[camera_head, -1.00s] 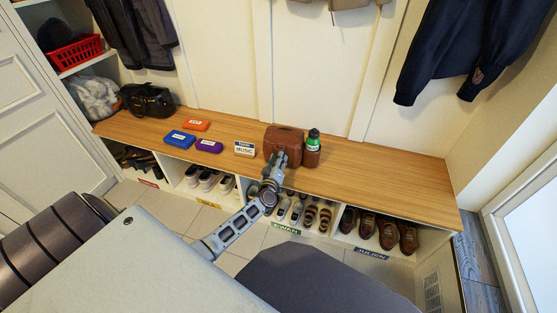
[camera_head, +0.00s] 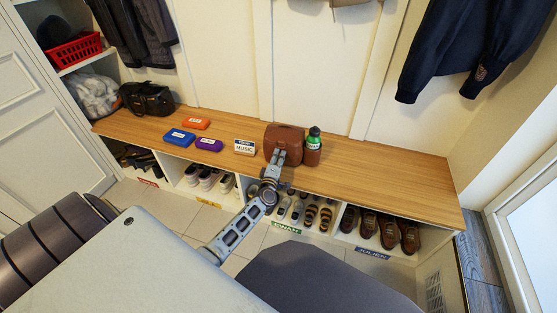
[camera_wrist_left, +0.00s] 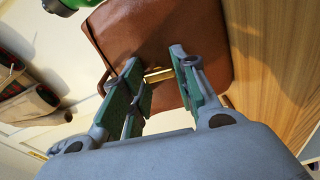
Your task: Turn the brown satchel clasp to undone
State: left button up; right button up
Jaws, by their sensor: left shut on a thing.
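The brown satchel (camera_head: 284,134) stands upright on the wooden bench, with a green-topped bottle (camera_head: 314,140) at its right side. My left gripper (camera_head: 281,156) is at the satchel's front, low on its face. In the left wrist view the satchel (camera_wrist_left: 150,30) fills the top centre. The brass clasp (camera_wrist_left: 158,75) shows as a short gold bar between the fingertips of my left gripper (camera_wrist_left: 160,72), which is shut on it. The fingers hide part of the clasp, so its exact turn is hard to tell. My right gripper is not in view.
A music box-like card (camera_head: 245,147) and blue, purple and orange cases (camera_head: 196,124) lie left of the satchel. A black bag (camera_head: 147,99) sits at the bench's left end. Shoes fill the cubbies below. The bench (camera_head: 390,172) is clear to the right.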

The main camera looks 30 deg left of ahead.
pick_arm(q)
jog(key=shift+a+f+n, duration=0.1)
jog(key=shift+n, duration=0.8)
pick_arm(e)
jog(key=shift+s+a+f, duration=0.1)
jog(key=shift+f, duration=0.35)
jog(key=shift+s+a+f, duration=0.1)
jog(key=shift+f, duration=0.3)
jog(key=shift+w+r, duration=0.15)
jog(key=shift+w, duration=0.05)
pick_arm(q)
jog(key=o, duration=1)
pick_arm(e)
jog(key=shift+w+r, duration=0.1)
pick_arm(q)
jog(key=shift+s, duration=0.15)
jog(key=shift+v, duration=5.9)
